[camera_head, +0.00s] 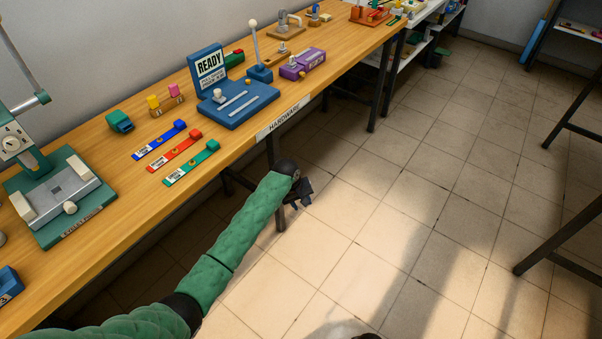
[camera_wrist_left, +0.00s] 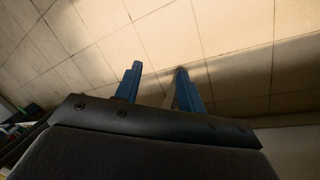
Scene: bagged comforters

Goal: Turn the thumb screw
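No thumb screw can be picked out for certain. My left gripper (camera_head: 301,193) hangs over the floor in front of the bench edge, apart from everything on the bench. In the left wrist view its two blue fingers (camera_wrist_left: 158,80) are spread, with only floor tiles beyond. My right gripper is not in view.
The bench (camera_head: 100,179) runs along the wall with a HARDWARE label on its front edge. Blue, red and green bars (camera_head: 176,150) lie left of the fixture. A green press (camera_head: 66,200) stands further left. Dark bench legs (camera_head: 386,85) rise beneath. The tiled floor (camera_head: 400,220) is open to the right.

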